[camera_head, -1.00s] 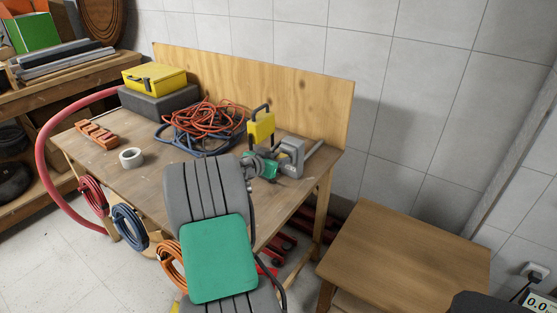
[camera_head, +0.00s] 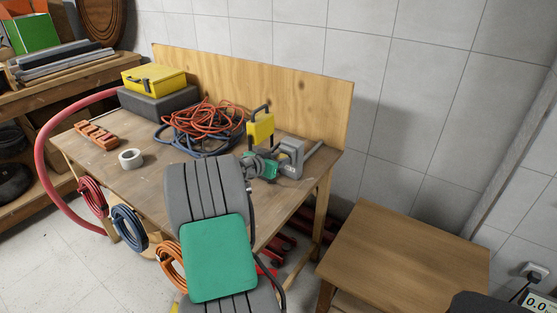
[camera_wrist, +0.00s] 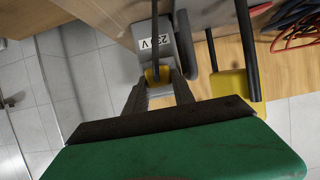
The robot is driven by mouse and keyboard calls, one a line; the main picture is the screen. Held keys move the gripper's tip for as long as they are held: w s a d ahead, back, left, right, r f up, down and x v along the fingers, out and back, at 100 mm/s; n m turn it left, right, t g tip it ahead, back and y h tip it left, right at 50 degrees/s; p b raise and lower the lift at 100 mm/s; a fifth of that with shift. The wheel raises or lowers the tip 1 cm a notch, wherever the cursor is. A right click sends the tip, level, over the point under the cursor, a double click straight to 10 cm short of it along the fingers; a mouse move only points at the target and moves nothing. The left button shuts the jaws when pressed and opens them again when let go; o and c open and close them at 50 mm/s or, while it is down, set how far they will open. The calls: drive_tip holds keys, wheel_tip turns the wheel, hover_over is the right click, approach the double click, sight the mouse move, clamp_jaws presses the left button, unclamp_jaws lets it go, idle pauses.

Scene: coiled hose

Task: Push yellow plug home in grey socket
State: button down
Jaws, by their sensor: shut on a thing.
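The yellow plug (camera_wrist: 153,76) shows in the wrist view between the two dark fingers of my gripper (camera_wrist: 158,88), which is shut on it. It lies right at the near end of the grey socket (camera_wrist: 156,48), which bears a white label with black print. The plug's front is hidden, so I cannot tell how deep it sits or whether a gap is left. In the head view the grey socket (camera_head: 291,158) stands at the right end of the workbench, with my green and grey gripper (camera_head: 264,168) just left of it. The plug is hidden there.
A yellow case with a dark handle (camera_head: 260,129) stands close behind my gripper. Coiled orange and blue hoses (camera_head: 207,122) lie left of it on the workbench (camera_head: 135,186). A wooden board (camera_head: 310,103) backs the bench. A lower wooden table (camera_head: 405,255) stands at the right.

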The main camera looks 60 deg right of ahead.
drive_tip(key=shift+r, duration=0.1)
drive_tip(key=c, duration=1)
unclamp_jaws()
drive_tip(key=shift+d, duration=0.1)
drive_tip(key=shift+o, duration=0.2)
drive_tip(key=v, duration=0.7)
drive_tip(key=shift+a+b, duration=0.4)
drive_tip(key=shift+r, duration=0.1)
